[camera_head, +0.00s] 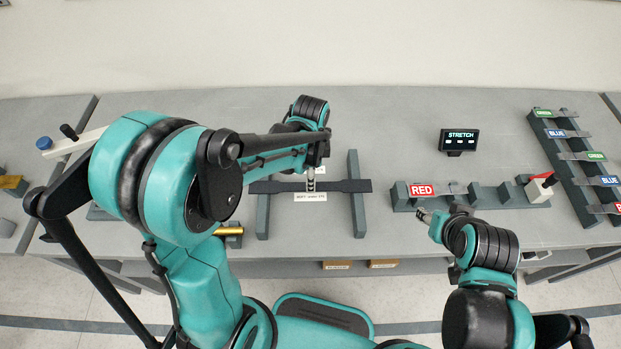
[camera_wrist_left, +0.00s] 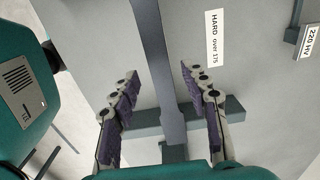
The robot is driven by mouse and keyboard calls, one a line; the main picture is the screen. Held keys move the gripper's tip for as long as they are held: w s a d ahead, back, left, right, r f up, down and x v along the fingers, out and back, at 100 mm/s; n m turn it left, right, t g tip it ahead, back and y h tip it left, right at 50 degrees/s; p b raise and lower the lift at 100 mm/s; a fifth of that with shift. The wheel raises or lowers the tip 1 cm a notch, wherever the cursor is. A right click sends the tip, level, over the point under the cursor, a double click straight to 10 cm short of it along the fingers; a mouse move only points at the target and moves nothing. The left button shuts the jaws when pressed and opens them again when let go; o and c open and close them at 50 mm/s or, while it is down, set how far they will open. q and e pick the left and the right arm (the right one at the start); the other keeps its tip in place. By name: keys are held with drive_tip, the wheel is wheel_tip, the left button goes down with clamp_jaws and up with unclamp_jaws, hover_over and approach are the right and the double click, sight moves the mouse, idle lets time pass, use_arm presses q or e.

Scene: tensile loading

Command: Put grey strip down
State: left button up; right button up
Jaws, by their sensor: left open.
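The grey strip (camera_head: 345,186) is dark and widens toward its ends. It lies across two grey support bars on the table in the head view. In the left wrist view the strip (camera_wrist_left: 158,60) runs from the top edge down between my fingers. My left gripper (camera_head: 311,182) is over the middle of the strip. In the left wrist view its two fingers (camera_wrist_left: 168,98) are spread on either side of the strip, with gaps to it. My right gripper (camera_head: 426,215) is empty over the table's front part, right of the supports; its fingers are too small to read.
The left support bar (camera_head: 262,215) and right support bar (camera_head: 357,215) stand on the table. A small STRETCH display (camera_head: 459,140) stands behind. A fixture with a RED label (camera_head: 421,190) is to the right, and a rack with coloured labels (camera_head: 580,160) is beyond it. A white HARD label (camera_wrist_left: 214,38) lies beside the strip.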

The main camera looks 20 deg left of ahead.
use_arm(q)
wheel_tip(320, 180, up, 9)
drive_tip(key=p, duration=0.2)
drive_tip(key=s+a+r+n+t, duration=0.2)
drive_tip(key=s+n+t, duration=0.1)
drive_tip(key=s+n, duration=0.2)
drive_tip(key=s+a+r+n+t, duration=0.2)
drive_tip(key=s+r+n+t, duration=0.1)
drive_tip(key=n, duration=0.6)
drive_tip(key=shift+s+a+r+n+t, duration=0.35)
drive_tip(key=shift+s+t, duration=0.25)
drive_tip(key=shift+s, duration=0.6)
drive_tip(key=shift+f, duration=0.1)
wheel_tip(320, 180, down, 8)
drive_tip(key=b, duration=0.8)
drive_tip(key=shift+f, duration=0.25)
